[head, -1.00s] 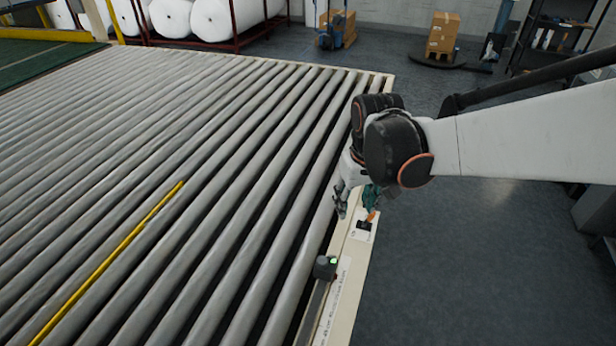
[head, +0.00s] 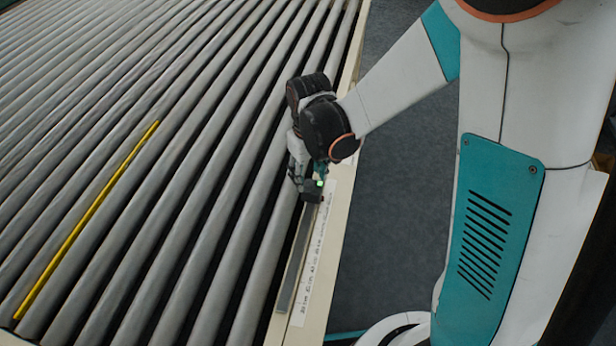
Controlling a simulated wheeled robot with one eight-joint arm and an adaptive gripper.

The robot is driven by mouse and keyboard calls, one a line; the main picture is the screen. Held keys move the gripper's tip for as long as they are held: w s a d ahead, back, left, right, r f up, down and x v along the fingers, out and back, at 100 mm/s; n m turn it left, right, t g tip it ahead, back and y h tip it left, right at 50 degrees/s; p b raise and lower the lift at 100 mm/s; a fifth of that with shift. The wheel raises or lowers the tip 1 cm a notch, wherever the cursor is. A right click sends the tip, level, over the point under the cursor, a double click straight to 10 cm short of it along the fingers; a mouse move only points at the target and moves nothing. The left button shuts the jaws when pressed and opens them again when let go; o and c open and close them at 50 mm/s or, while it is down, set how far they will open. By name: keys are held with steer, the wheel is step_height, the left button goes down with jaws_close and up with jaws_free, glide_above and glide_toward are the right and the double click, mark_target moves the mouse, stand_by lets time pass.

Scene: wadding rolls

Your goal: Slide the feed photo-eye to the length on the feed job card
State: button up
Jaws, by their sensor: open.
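The feed photo-eye (head: 311,196), a small dark block with a green light, sits on a grey slide rail (head: 293,270) on the conveyor's cream side frame. A white scale strip (head: 314,262) with printed centimetre marks runs beside the rail; its figures are too small to read surely. My gripper (head: 306,186) is open and points down right at the photo-eye. The fingers partly hide it, and I cannot tell whether they straddle or touch it. The job card cannot be made out now; my arm covers the side frame beyond.
Grey conveyor rollers (head: 150,200) fill the left, with a yellow strip (head: 88,218) lying along them. The cream side frame (head: 316,318) borders open dark floor (head: 385,220) on the right. My own white and teal body stands at the right.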

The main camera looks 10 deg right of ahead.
mark_target(312, 190)
steer(key=shift+f, duration=1.4)
